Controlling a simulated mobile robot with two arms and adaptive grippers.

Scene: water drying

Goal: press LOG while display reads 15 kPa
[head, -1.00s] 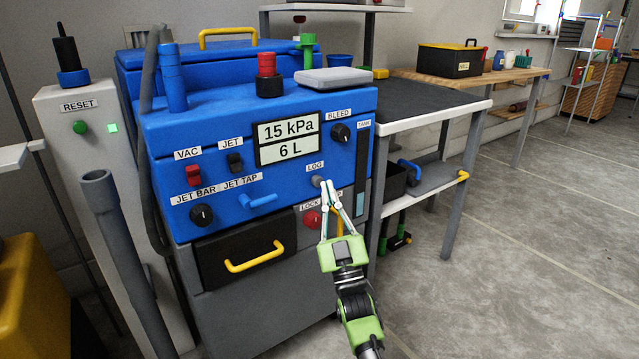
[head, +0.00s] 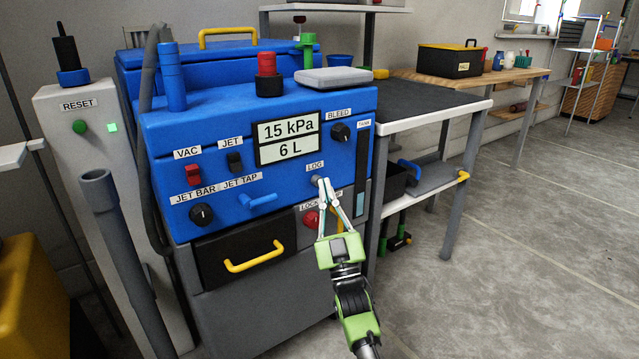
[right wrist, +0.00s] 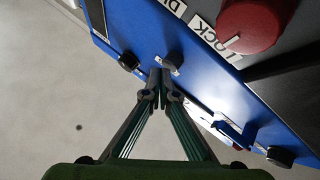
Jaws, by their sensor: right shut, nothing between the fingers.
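The blue machine (head: 220,120) has a display (head: 289,138) that reads 15 kPa above 6 L. The grey LOG button (head: 315,181) sits under its LOG label (head: 315,166), below the display. My right gripper (head: 323,182) is shut and empty, with its fingertips right at the button's right side. In the right wrist view the fingertips (right wrist: 160,86) are close to a small grey button (right wrist: 170,63) on the blue panel. I cannot tell whether they touch it or whether it is pushed in. My left gripper is not in view.
A red LOCK knob (head: 311,219) sits just below the fingertips. The BLEED knob (head: 341,133) is above right, and the blue JET TAP lever (head: 258,202) is to the left. A grey side table (head: 433,115) stands to the right. Open floor lies at the lower right.

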